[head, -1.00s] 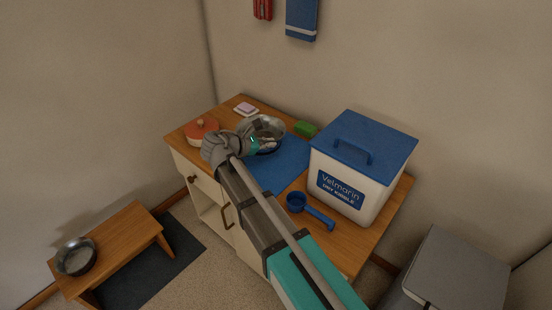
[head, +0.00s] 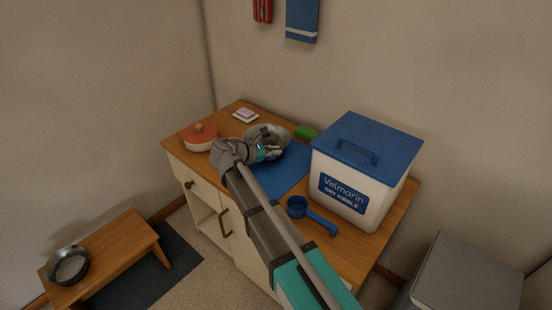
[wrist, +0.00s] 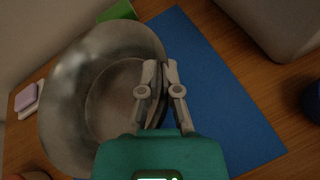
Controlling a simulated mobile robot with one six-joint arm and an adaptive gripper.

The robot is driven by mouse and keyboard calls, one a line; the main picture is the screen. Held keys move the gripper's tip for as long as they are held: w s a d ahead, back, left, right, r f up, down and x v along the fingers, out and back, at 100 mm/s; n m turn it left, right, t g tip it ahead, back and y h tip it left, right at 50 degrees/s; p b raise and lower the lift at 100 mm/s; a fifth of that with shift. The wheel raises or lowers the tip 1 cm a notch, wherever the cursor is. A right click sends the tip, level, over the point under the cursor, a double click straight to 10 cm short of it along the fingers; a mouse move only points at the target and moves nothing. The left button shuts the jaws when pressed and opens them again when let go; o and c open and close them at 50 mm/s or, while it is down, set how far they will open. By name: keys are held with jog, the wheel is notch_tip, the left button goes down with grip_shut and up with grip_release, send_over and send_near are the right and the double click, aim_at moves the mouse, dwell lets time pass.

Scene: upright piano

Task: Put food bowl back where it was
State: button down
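The metal food bowl (head: 279,133) is at the back-left end of the blue mat (head: 283,176) on the wooden cabinet top. In the wrist view the bowl (wrist: 72,95) looks empty, with a brownish bottom. My gripper (head: 270,149) is at its near side. In the wrist view the gripper (wrist: 161,68) has one finger inside the bowl and one outside, shut on its rim. The bowl looks tilted. Its underside is hidden, so I cannot tell whether it touches the mat. A second metal bowl (head: 68,267) sits on the low wooden bench (head: 117,247).
A white kibble bin (head: 350,188) with a blue lid stands right of the mat. A blue scoop (head: 318,220) lies before it. A red lidded pot (head: 199,138), pink soap on a dish (head: 245,115) and a green sponge (head: 306,133) stand around the bowl.

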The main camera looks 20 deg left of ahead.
jog(key=shift+w+d+f+b, duration=0.1)
jog(key=shift+w+f+b, duration=0.3)
jog(key=shift+f+b, duration=1.35)
jog(key=shift+f, duration=0.05)
jog(key=shift+f, duration=0.15)
jog(key=c, duration=0.8)
grip_release()
jog(key=shift+s, duration=0.1)
jog(key=p+v, duration=0.4)
jog(key=v, duration=0.9)
jog(key=shift+s+p, duration=0.35)
jog(key=shift+s, duration=0.05)
jog(key=shift+o, duration=0.2)
